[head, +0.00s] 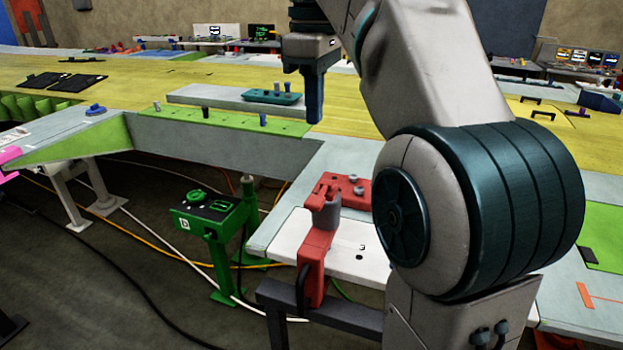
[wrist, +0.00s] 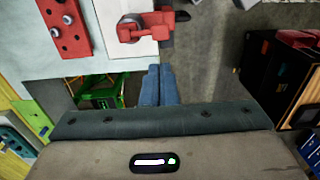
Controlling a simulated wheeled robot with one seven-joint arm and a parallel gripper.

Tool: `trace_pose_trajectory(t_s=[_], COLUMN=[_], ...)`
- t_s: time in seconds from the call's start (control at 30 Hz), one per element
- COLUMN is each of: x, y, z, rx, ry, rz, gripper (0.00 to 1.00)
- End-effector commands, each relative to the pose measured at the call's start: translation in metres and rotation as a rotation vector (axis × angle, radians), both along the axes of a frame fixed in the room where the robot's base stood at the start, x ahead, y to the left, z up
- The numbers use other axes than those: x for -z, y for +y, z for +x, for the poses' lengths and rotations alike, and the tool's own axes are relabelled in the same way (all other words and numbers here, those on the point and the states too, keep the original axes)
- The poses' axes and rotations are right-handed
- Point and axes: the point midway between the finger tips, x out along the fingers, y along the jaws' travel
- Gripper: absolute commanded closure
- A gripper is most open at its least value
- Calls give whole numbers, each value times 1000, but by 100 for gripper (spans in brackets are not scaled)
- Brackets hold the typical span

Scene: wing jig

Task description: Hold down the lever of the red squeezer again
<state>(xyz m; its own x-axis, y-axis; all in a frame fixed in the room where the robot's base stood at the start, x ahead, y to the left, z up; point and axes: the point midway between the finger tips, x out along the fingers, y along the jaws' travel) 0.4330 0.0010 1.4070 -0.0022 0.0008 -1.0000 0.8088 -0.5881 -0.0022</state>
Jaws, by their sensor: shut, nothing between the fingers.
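The red squeezer (head: 317,254) stands upright at the front edge of a white board, with a grey round part near its top. A dark curved bar on its front side may be its lever; I cannot tell for sure. In the wrist view the squeezer (wrist: 150,26) is at the top, beyond my fingertips and apart from them. My gripper (head: 315,118) points down, high above the bench in the head view. Its blue fingers (wrist: 159,70) are closed together with nothing between them.
A red plate with holes (head: 354,190) lies behind the squeezer. A green stand with a control box (head: 215,214) is on the floor to the left. Cables cross the floor.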

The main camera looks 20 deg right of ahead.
Motion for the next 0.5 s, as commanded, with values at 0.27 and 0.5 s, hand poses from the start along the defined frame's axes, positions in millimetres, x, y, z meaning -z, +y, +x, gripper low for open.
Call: trace_pose_trajectory(t_s=[0.27,0.5], x=[7,41], y=[1,1], z=[0,-1], rx=[1,0], ry=[-1,2], rz=[-1,-1], gripper=[100,100])
